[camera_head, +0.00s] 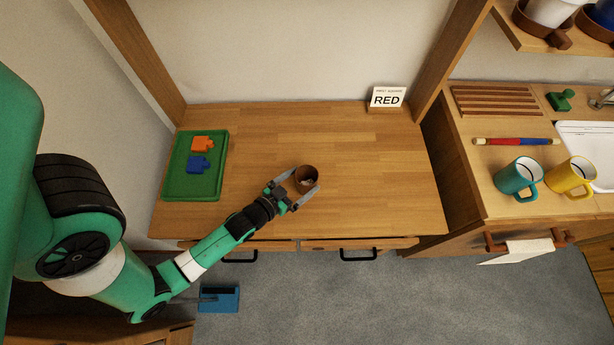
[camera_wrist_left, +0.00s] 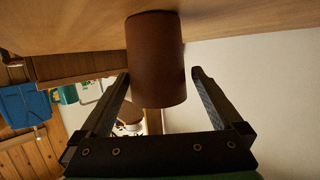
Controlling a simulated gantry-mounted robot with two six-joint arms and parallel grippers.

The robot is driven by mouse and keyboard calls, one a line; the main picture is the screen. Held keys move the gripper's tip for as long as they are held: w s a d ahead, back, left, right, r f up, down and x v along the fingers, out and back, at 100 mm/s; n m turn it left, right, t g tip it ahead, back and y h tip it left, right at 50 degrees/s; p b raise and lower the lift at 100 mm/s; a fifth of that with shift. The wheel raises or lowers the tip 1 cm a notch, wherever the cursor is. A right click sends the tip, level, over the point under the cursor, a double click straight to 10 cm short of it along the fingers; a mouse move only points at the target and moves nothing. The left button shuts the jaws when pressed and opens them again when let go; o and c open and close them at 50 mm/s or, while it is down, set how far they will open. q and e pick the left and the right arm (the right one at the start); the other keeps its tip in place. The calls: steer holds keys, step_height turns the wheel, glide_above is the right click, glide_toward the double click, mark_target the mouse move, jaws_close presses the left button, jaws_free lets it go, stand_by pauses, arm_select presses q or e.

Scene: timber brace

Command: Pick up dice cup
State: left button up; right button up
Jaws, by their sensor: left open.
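The brown dice cup (camera_head: 308,176) stands on the wooden table near its front middle. Something small and pale shows inside it, too small to make out. My left gripper (camera_head: 304,194) is open at the cup, with a finger on either side of it. In the left wrist view the brown cup (camera_wrist_left: 156,62) shows between and beyond the two open fingers (camera_wrist_left: 158,88), and I see a gap on both sides. My right gripper is not in view.
A green tray (camera_head: 216,188) with an orange piece (camera_head: 203,144) and a blue piece (camera_head: 200,163) lies at the table's left. The table's right half is clear. Mugs (camera_head: 518,176) stand on the right counter.

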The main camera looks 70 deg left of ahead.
mark_target(314, 174)
arm_select(q)
steer(key=b+x, duration=0.1)
steer(key=x, duration=0.4)
steer(key=shift+w+r+b, duration=0.2)
steer(key=shift+w+b, duration=0.05)
steer(key=shift+b, duration=0.1)
steer(key=shift+s+d, duration=0.1)
steer(key=shift+c, duration=0.2)
steer(key=c, duration=1.1)
steer(key=shift+r, duration=0.1)
